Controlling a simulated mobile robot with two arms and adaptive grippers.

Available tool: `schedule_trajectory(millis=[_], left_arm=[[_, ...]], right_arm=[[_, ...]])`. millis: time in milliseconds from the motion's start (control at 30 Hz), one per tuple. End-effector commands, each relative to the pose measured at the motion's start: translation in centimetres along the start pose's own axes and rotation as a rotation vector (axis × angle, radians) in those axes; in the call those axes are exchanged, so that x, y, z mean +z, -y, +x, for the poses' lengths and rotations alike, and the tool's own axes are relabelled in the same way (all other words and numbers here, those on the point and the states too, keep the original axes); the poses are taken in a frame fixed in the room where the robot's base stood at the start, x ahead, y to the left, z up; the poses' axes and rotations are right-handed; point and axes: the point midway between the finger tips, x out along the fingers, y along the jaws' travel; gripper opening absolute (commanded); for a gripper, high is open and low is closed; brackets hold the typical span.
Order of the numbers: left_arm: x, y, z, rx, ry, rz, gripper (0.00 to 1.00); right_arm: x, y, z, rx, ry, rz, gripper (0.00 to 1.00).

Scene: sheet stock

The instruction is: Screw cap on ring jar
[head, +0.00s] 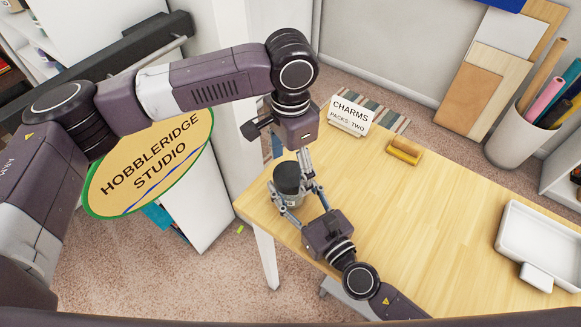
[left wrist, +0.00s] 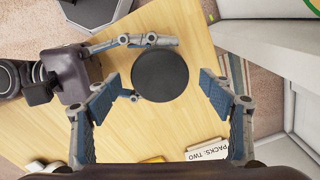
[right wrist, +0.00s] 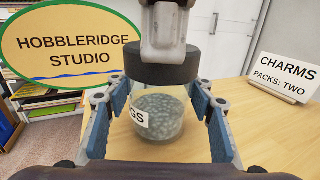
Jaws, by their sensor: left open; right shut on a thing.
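The ring jar (right wrist: 165,118) is clear, full of small grey pieces, and stands upright on the table. My right gripper (right wrist: 158,108) is shut around the jar's sides, below the cap. My left gripper (head: 300,174) points down from above the cap. In the left wrist view its fingers are apart on both sides of the cap, with gaps. One grey left finger hides part of the cap in the right wrist view.
On the wooden table (head: 400,210) are a "CHARMS" sign (head: 348,115), a yellow-brown block (head: 404,151) and a white tray (head: 540,240). The jar is near the table's left edge. A "HOBBLERIDGE STUDIO" sign (head: 150,160) stands beyond that edge. The table's middle is clear.

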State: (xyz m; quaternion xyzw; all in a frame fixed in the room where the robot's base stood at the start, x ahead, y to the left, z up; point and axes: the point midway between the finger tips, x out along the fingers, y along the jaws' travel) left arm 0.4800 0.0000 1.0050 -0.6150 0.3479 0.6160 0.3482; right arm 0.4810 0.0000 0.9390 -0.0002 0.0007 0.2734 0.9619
Motion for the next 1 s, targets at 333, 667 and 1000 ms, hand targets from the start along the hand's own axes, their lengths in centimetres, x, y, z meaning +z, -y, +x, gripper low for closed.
schedule_trajectory(millis=[333, 667, 1000], left_arm=[[-0.1, 0.0, -7.0, -0.002, -0.004, 0.0, 0.74], [0.0, 0.0, -11.2, -0.001, -0.001, 0.001, 0.74], [0.0, 0.0, -11.4, 0.0, -0.001, 0.001, 0.74]], right_arm=[[0.0, 0.0, 0.0, 0.0, -0.001, 0.0, 0.0], [0.0, 0.0, 0.0, 0.0, -0.001, 0.0, 0.0], [0.0, 0.0, 0.0, 0.0, -0.001, 0.0, 0.51]])
